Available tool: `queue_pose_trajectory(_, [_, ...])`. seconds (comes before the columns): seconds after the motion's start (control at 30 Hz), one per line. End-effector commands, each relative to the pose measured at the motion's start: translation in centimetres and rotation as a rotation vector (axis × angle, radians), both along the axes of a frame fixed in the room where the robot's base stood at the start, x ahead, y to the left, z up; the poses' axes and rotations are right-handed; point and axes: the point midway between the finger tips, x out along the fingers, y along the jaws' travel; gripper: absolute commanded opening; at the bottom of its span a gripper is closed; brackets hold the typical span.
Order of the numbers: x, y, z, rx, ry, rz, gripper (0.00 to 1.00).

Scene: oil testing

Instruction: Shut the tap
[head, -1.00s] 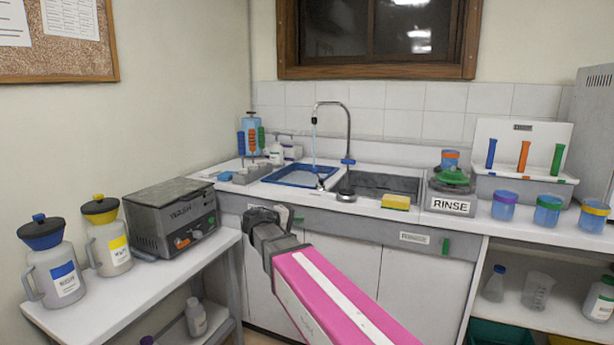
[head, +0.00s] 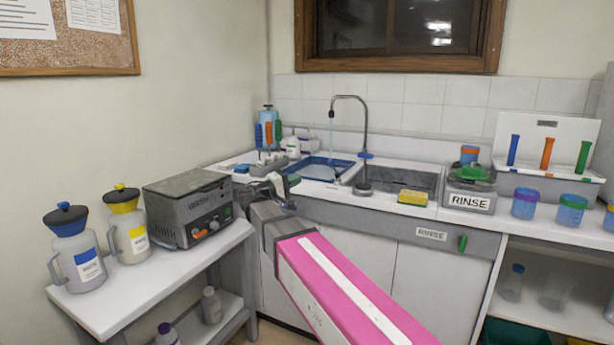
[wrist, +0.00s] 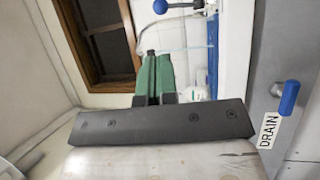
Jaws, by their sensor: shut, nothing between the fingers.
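The tap (head: 366,125) is a tall grey curved pipe behind the sink, with a blue handle (head: 365,155) low on its stem. A thin stream of water (head: 331,132) falls from its spout over the blue-rimmed left basin (head: 335,162). My gripper (head: 292,181) is at the counter's front edge, left of and lower in the picture than the tap, apart from the handle. In the wrist view its green fingers (wrist: 153,75) are together and empty. A blue-tipped grey part (wrist: 162,6) shows at that view's top edge; I cannot tell whether it is the tap handle.
A blue lever beside a DRAIN label (wrist: 268,130) shows in the wrist view. The grey wash unit (head: 190,210) and two jugs stand on the left table. A yellow sponge (head: 413,197) and the RINSE unit (head: 468,188) are right of the tap. Bottles and colored tools crowd the left counter.

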Motion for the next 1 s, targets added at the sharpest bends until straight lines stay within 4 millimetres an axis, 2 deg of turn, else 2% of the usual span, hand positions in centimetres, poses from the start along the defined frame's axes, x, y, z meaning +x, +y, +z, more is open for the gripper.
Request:
queue_pose_trajectory(0.6, [5.4,-9.2,1.8,0.0,0.0,-0.001,0.0])
queue_pose_trajectory(0.8, [6.2,-10.7,2.1,0.001,0.0,-0.001,0.0])
queue_pose_trajectory(1.0, [6.4,-11.1,2.2,0.001,0.001,0.001,0.0])
